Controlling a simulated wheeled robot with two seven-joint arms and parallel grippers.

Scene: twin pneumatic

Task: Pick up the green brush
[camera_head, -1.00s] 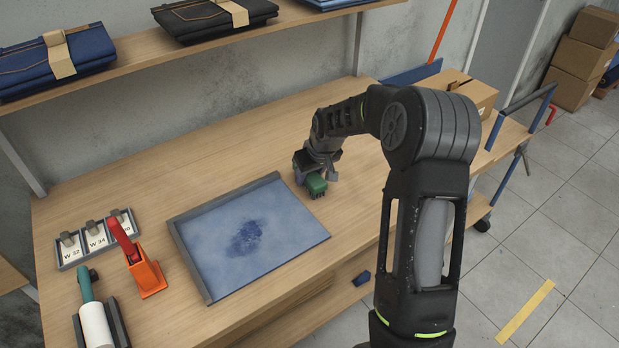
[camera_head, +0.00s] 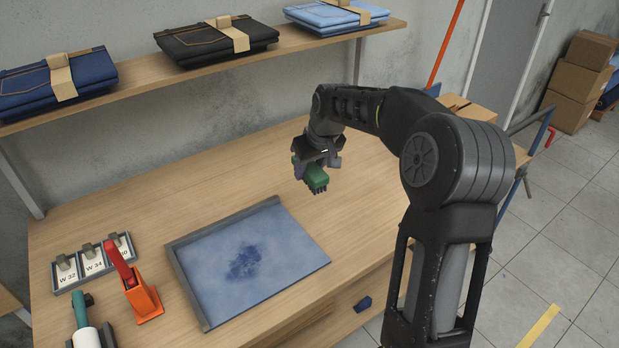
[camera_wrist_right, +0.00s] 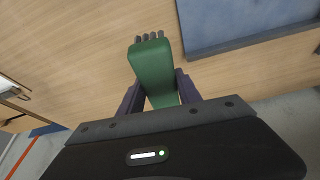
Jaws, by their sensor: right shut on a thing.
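The brush appears raised a little above the wooden bench top. My left gripper is not in view.
A grey-edged tray with stained blue denim (camera_head: 250,262) lies on the bench (camera_head: 130,195). An orange clamp-like tool (camera_head: 142,298), a size-label holder (camera_head: 92,262) and a white roller (camera_head: 90,338) stand at the left. Folded jeans (camera_head: 215,40) lie on the shelf above.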

